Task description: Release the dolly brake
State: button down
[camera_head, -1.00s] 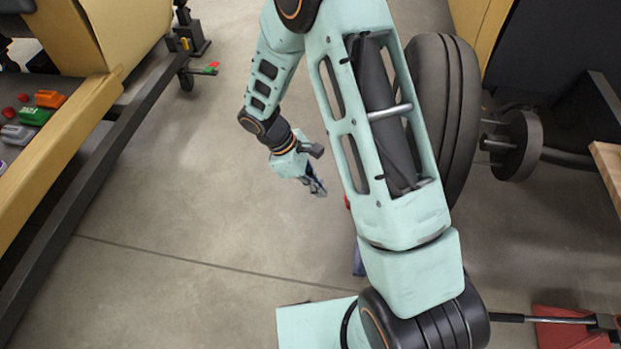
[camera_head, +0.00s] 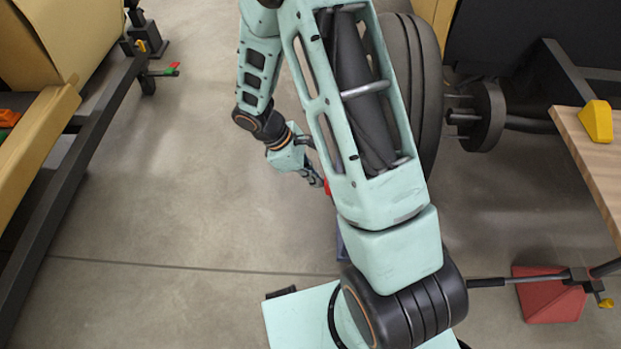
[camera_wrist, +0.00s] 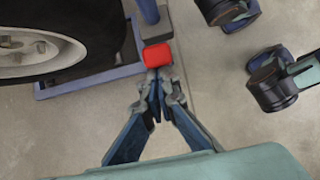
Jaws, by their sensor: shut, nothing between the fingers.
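A red pad (camera_wrist: 158,55) sits at the end of a blue-grey bar (camera_wrist: 150,12) in the wrist view, beside a large tyre (camera_wrist: 62,60). The blue dolly frame (camera_wrist: 92,81) runs along the floor by the tyre. My gripper (camera_wrist: 157,76) is shut and empty, its tips just below the red pad; I cannot tell if they touch it. In the head view my gripper (camera_head: 318,180) points down towards the red pad (camera_head: 328,187), mostly hidden by my arm. A bit of the blue dolly (camera_head: 342,245) shows below, and the tyre (camera_head: 425,100) stands behind my arm.
A dark-framed rack (camera_head: 60,190) stands at the left, with a red-and-green lever (camera_head: 165,71) by its caster. At the right are a wooden table (camera_head: 590,150) with a yellow block (camera_head: 596,121) and a red wedge (camera_head: 550,295). Open floor lies left of my arm.

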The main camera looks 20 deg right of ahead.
jog(key=shift+s+d+r, duration=0.15)
jog(key=shift+d+r, duration=0.15)
jog(key=shift+d, duration=0.15)
jog(key=shift+s+d+r, duration=0.15)
jog(key=shift+d+r, duration=0.1)
jog(key=shift+d, duration=0.2)
